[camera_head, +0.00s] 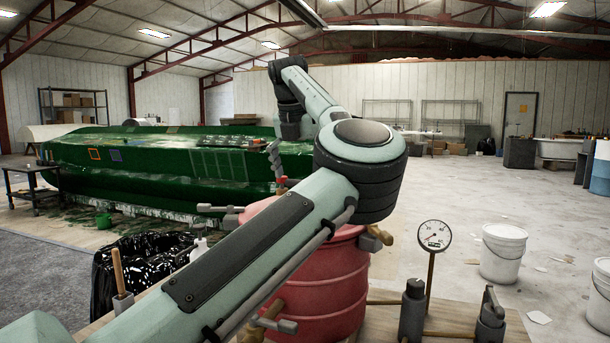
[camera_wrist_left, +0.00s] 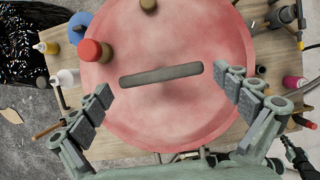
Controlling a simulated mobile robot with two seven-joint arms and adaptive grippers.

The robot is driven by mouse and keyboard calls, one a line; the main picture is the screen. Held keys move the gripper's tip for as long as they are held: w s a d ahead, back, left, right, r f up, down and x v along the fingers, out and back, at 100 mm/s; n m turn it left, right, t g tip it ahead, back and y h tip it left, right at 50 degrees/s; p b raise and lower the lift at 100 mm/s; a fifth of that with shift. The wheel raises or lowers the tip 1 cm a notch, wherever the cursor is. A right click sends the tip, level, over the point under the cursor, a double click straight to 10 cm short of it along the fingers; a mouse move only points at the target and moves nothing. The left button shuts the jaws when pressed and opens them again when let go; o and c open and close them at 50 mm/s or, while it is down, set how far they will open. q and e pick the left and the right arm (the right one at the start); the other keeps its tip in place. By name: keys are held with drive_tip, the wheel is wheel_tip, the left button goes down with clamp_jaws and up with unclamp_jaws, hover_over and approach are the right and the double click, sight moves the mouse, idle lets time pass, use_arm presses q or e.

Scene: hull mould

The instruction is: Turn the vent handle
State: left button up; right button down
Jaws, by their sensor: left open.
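The vent handle looks to be the dark grey bar (camera_wrist_left: 160,75) lying across the top of the round pink-red lid (camera_wrist_left: 195,35) in the left wrist view. My left gripper (camera_wrist_left: 165,88) is open above the lid. Its two fingers stand apart, one beyond each end of the bar, and I see no contact. In the head view the red ribbed pot (camera_head: 335,290) stands on a wooden bench, and my left arm crosses in front of it. The arm hides the bar and most of the lid there. My right gripper is not in view.
A red-brown knob (camera_wrist_left: 95,50) sits at the lid's left edge. A pressure gauge (camera_head: 433,237) stands right of the pot. Bottles line the bench edges. A black bag (camera_head: 140,268) is at left, white buckets (camera_head: 502,253) at right, a green hull mould (camera_head: 170,160) behind.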

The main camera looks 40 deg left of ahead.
use_arm(q)
drive_tip(key=c, duration=0.9)
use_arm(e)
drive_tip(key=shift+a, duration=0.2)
